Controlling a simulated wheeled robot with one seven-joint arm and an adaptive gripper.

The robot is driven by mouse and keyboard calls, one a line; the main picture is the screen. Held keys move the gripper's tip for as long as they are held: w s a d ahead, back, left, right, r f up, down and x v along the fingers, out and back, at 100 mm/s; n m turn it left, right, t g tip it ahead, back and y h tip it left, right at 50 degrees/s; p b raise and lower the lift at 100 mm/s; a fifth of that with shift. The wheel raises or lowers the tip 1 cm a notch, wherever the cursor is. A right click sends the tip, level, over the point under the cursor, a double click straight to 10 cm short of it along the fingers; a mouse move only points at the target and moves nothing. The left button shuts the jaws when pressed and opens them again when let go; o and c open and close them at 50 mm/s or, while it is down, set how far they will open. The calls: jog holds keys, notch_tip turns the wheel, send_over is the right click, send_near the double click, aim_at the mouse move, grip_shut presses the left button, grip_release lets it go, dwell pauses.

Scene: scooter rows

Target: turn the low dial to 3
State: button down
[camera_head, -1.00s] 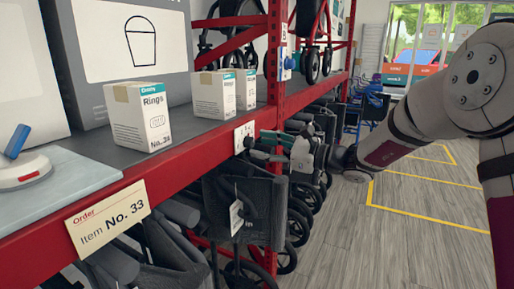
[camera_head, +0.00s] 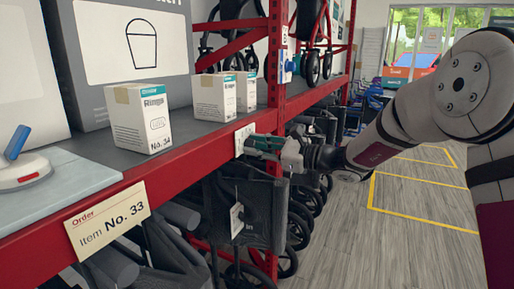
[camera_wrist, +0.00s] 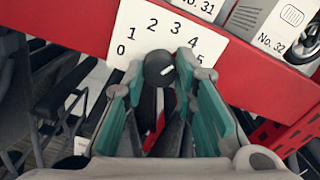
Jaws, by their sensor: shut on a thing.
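The low dial is a dark round knob (camera_wrist: 159,68) with a white mark, on a white plate (camera_wrist: 142,40) numbered 0 to 5. The mark points right, toward the 4 and 5 side; I cannot tell exactly which number. In the head view the plate (camera_head: 239,142) sits on the red shelf's front edge, and my gripper hides the knob there. My gripper (camera_head: 258,143) reaches the plate from the right. In the wrist view its teal fingers (camera_wrist: 160,66) are shut on the knob from both sides.
An upper fixture with a blue part (camera_head: 288,64) is on the red post (camera_head: 277,75) above. Boxes (camera_head: 141,118) stand on the shelf. The floor (camera_head: 410,240) to the right is open.

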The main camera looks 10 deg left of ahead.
jog(key=shift+f+n+b, duration=0.1)
jog(key=shift+n+b, duration=0.2)
jog(key=shift+b, duration=0.1)
jog(key=n+b, duration=0.3)
jog(key=b, duration=0.1)
jog(key=shift+n+b, duration=0.9)
jog(key=shift+b, duration=0.3)
jog(key=c, duration=1.3)
grip_release()
jog(key=shift+d, duration=0.15)
jog(key=v, duration=1.1)
jog(key=shift+d, duration=0.4)
jog(key=shift+s, duration=0.1)
